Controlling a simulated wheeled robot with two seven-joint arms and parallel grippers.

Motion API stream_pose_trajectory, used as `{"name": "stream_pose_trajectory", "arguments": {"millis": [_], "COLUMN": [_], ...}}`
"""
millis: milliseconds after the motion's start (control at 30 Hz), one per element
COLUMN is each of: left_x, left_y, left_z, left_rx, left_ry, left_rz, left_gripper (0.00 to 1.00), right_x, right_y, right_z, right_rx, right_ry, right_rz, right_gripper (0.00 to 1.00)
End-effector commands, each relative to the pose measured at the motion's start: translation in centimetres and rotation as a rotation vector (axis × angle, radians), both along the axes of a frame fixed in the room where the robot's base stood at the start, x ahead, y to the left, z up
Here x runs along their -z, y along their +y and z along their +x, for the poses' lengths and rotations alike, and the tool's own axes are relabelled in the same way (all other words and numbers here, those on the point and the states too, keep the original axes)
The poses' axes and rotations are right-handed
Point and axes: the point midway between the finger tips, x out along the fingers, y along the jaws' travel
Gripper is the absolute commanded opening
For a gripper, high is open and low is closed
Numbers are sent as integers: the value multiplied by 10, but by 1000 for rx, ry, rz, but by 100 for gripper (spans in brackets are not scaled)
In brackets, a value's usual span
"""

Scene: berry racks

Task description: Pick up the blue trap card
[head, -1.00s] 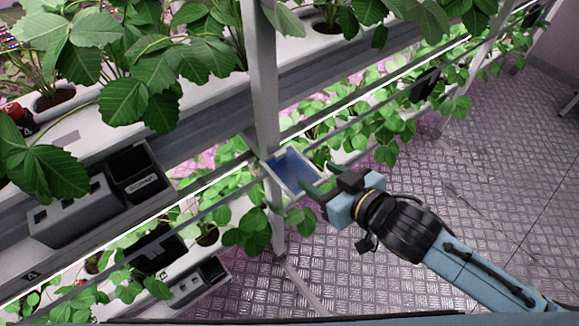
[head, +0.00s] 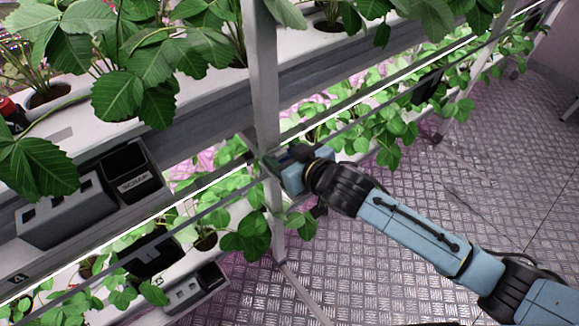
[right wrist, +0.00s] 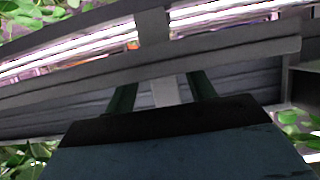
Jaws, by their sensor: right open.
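The blue trap card, seen a second ago in a pale frame at the rack post, is hidden behind my right gripper in the head view. My right gripper (head: 280,158) is right at the post (head: 264,95), and its fingertips are hard to make out there. In the right wrist view my right gripper (right wrist: 163,88) shows two dark green fingers apart, with a pale grey upright strip between them. No blue card shows in that view, and contact cannot be told. My left gripper is not in view.
Rack gutters with leafy plants (head: 130,70) fill the left and top. A black bin labelled SCRAP (head: 125,170) and a grey holder (head: 70,212) sit on the rack at left. Another grey holder (head: 195,290) is lower down. The metal floor (head: 400,270) at right is open.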

Motion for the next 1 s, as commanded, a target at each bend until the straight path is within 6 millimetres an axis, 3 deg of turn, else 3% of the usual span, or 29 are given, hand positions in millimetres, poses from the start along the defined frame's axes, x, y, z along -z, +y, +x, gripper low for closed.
{"name": "stream_pose_trajectory", "arguments": {"millis": [267, 633, 1000], "left_x": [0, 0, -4], "left_y": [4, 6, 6], "left_z": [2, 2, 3], "left_rx": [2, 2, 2], "left_ry": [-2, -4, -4], "left_rz": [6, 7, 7], "left_gripper": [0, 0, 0], "right_x": [1, 1, -6], "right_y": [2, 1, 0], "right_z": [2, 2, 0], "right_rx": [0, 0, 0], "right_ry": [-1, -1, 1], "right_rz": [1, 1, 2], "right_gripper": [53, 7, 7]}}
